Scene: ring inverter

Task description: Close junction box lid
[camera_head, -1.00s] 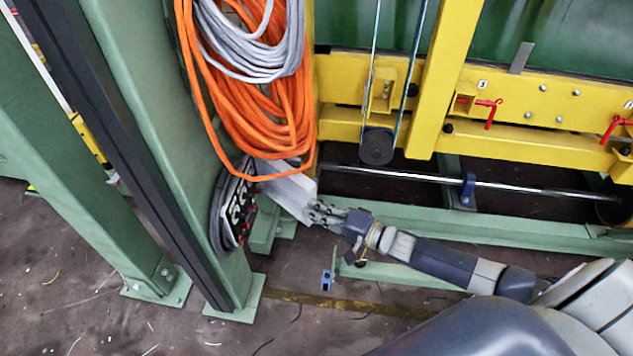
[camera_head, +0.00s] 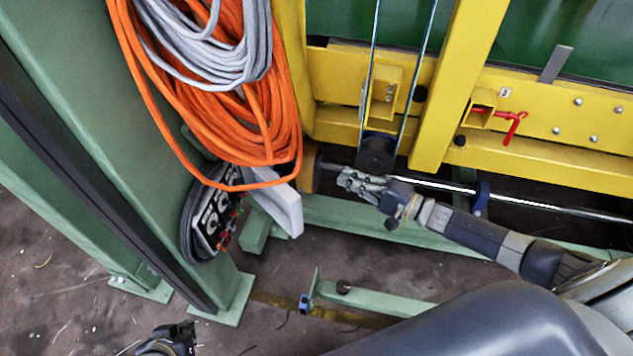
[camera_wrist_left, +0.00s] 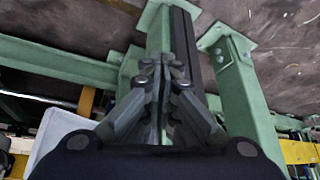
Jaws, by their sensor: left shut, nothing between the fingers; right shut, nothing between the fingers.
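The junction box (camera_head: 212,220) is a dark box with round dials and red fittings, mounted low on a green post. Its pale grey lid (camera_head: 287,210) stands open to the right, partly behind the orange cable. My right gripper (camera_head: 350,182) is shut and empty, right of the lid and apart from it. My left gripper (camera_head: 180,336) is shut and empty at the bottom edge, below the box. Its closed fingers (camera_wrist_left: 160,68) fill the middle of the left wrist view. A pale panel (camera_wrist_left: 58,135) at left there may be the lid.
Orange cable (camera_head: 215,110) and grey cable (camera_head: 205,45) hang above the box and overlap its top. The green post (camera_head: 110,130) stands left of it. A yellow frame (camera_head: 540,120) with a metal rod is at right. A low green beam (camera_head: 375,300) lies near the floor.

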